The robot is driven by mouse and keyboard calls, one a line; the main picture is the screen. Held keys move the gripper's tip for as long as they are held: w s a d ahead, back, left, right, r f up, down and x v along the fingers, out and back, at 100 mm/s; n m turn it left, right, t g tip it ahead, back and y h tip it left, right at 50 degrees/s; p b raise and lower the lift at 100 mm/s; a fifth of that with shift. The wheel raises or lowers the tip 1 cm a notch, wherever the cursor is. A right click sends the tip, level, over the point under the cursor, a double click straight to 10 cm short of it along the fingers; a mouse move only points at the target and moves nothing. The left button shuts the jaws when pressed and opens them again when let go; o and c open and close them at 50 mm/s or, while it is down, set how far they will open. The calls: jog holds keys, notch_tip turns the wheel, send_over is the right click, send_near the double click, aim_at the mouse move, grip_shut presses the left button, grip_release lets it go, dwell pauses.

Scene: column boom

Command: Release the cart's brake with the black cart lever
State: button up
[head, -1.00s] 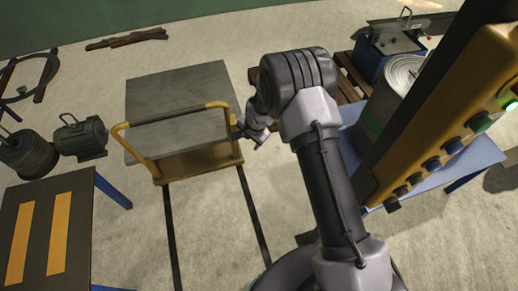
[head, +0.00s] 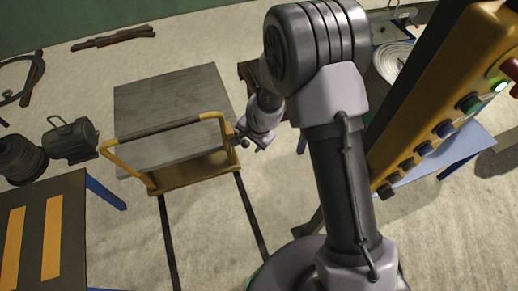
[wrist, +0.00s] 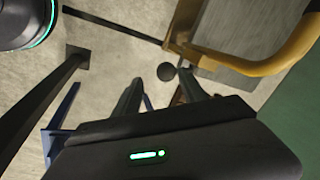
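The cart (head: 180,112) has a grey deck, a yellow base and a yellow push handle (head: 112,150) with a dark grip bar. My gripper (head: 257,143) is low beside the cart's right front corner. In the wrist view my gripper (wrist: 160,88) has its two dark fingers apart, with nothing held. A round black knob, seemingly the end of the cart lever (wrist: 166,71), shows between and just beyond the fingertips; I cannot tell whether it touches them. The lever's shaft is hard to make out. The yellow cart handle (wrist: 270,65) is right of the knob.
Two dark rails (head: 251,215) run along the floor from the cart. A motor (head: 70,140) and a striped table (head: 45,235) stand at left. A yellow button column (head: 425,110) with a lit green light rises at right. Floor between cart and striped table is clear.

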jog(key=s+d+r, duration=0.2)
jog(key=s+r, duration=0.2)
jog(key=s, duration=0.2)
jog(key=shift+s+d+r, duration=0.15)
jog(key=shift+d+r, duration=0.15)
jog(key=shift+r, duration=0.05)
jog(key=p+v, duration=1.2)
jog(key=v, duration=0.5)
jog(key=shift+r, duration=0.25)
jog(key=s+r+n+t+y, duration=0.2)
jog(key=s+r, duration=0.1)
jog(key=r, duration=1.2)
jog(key=s+d+r+h, duration=0.1)
jog(key=s+d+r, duration=0.2)
jog(key=s, duration=0.2)
jog(key=s+d+r+n+h, duration=0.1)
jog(key=s+d+r, duration=0.2)
jog(key=s+r, duration=0.1)
jog(key=shift+s+t, duration=0.3)
jog(key=shift+s, duration=0.35)
